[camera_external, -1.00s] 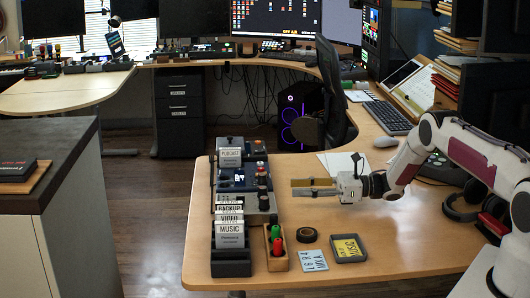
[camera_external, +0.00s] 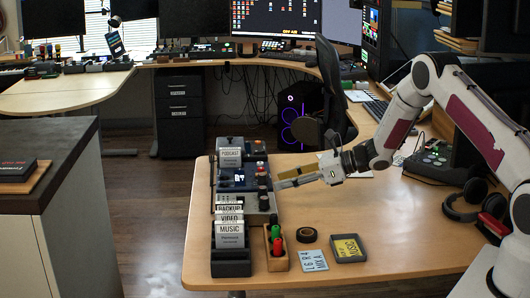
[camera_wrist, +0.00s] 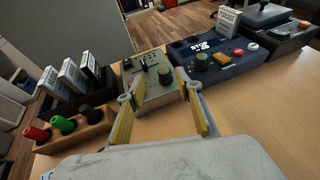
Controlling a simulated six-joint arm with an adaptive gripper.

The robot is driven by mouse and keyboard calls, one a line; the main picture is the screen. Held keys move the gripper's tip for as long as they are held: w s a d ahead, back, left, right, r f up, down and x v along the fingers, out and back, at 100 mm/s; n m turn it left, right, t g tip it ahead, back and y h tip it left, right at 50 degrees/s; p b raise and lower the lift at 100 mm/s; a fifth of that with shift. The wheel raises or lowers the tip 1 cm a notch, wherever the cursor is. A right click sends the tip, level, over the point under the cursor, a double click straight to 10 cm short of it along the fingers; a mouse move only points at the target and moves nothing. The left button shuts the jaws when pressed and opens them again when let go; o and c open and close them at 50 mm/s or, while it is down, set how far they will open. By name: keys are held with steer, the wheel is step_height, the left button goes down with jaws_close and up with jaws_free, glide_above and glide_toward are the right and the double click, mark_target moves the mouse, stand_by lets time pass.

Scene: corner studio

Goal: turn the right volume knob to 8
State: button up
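A grey-green control box (camera_wrist: 152,97) with a slider and dark knobs lies ahead of my gripper (camera_wrist: 156,90) in the wrist view. My fingers are apart and empty, tilted down toward the box. In the external view my gripper (camera_external: 280,180) is at the right side of the device row, near the grey box (camera_external: 256,217). I cannot tell whether it touches anything.
A wooden holder (camera_wrist: 93,131) has red, green and black pieces.

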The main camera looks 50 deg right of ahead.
mark_target(264, 188)
steer(key=shift+d+f, duration=0.25)
steer(key=shift+f, duration=0.05)
steer(key=shift+w, duration=0.1)
steer(key=shift+x, duration=3.8)
steer(key=shift+f, duration=0.15)
jaws_close()
